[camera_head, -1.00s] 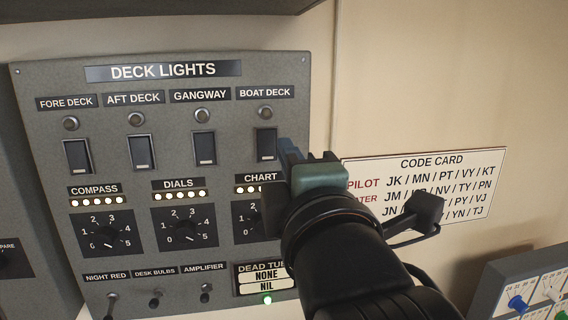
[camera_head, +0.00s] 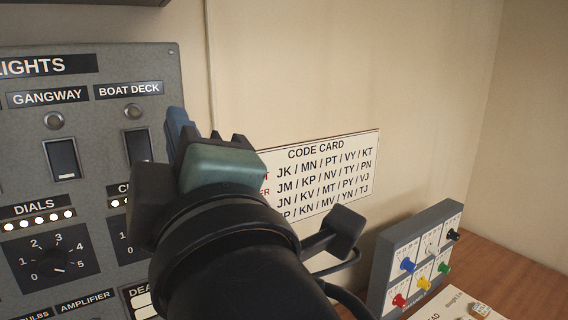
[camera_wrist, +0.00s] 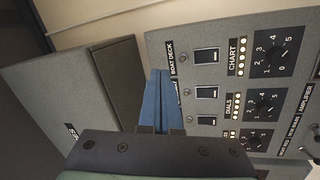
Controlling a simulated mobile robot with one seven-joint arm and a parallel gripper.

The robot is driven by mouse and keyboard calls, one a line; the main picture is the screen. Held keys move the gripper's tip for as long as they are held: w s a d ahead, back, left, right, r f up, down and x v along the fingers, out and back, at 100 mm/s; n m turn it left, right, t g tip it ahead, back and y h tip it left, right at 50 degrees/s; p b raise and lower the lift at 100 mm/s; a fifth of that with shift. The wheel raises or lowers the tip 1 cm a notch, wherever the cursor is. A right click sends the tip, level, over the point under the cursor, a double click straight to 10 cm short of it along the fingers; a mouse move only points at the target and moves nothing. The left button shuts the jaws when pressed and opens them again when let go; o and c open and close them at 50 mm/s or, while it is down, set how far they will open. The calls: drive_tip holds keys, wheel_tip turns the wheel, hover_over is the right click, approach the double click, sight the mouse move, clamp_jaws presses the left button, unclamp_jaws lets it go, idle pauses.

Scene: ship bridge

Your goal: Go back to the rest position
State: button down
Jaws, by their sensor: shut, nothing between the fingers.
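My gripper (camera_head: 180,130) is in front of the grey deck lights panel (camera_head: 160,70), near the boat deck switch (camera_head: 137,146), and partly covers the panel's right side. In the wrist view its blue fingers (camera_wrist: 157,100) are together with nothing between them. The panel also shows in the wrist view (camera_wrist: 215,30), turned sideways, with the chart dial (camera_wrist: 270,50) and the dials knob (camera_wrist: 265,103). I cannot tell whether the fingertips touch the panel.
A code card (camera_head: 330,165) is on the wall, partly behind my arm. A grey box with coloured knobs (camera_head: 385,262) stands on the wooden desk (camera_head: 510,275) at the lower right. The wall at the upper right is bare.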

drive_tip(key=s+d+r+m+t+h, duration=0.2)
drive_tip(key=d+r+m+t+h, duration=0.1)
drive_tip(key=m, duration=0.7)
drive_tip(key=s+d+r+m+t+h, duration=0.3)
drive_tip(key=d+m+t+h, duration=0.3)
drive_tip(key=m, duration=0.4)
drive_tip(key=shift+d+r+h, duration=0.4)
drive_tip(key=shift+r+h, duration=0.1)
drive_tip(key=shift+r, duration=0.3)
